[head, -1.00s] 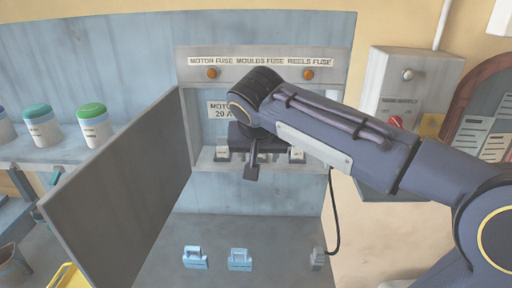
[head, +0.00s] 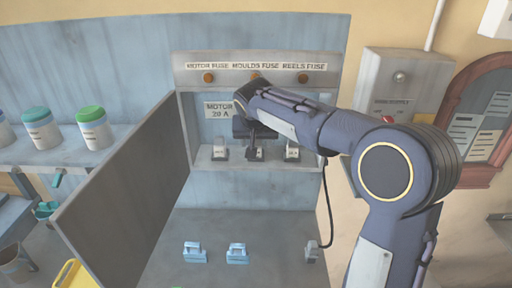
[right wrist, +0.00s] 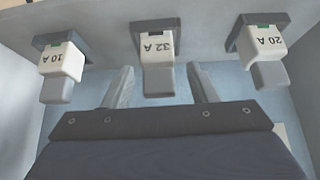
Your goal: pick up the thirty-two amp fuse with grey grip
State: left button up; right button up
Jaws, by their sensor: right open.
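The thirty-two amp fuse (right wrist: 157,47), marked 32 A, has a white body and a grey grip (right wrist: 159,80). It sits in the middle holder in the right wrist view, its label upside down. My right gripper (right wrist: 161,72) is open, with one finger on each side of the grey grip and visible gaps between; I cannot tell the depth. In the head view the right gripper (head: 254,138) is at the middle of the fuse row, partly covering the middle fuse (head: 256,153). My left gripper is not in view.
A 10 A fuse (right wrist: 61,62) and a 20 A fuse (right wrist: 262,46) flank it, both with grey grips. Two light blue pieces (head: 194,252) (head: 237,253) lie on the surface below. The open cabinet door (head: 125,190) stands at left; a black cable (head: 330,210) hangs at right.

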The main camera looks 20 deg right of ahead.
jog(key=shift+f, duration=0.1)
jog(key=shift+c, duration=0.2)
jog(key=c, duration=1)
jog(key=shift+c, duration=0.2)
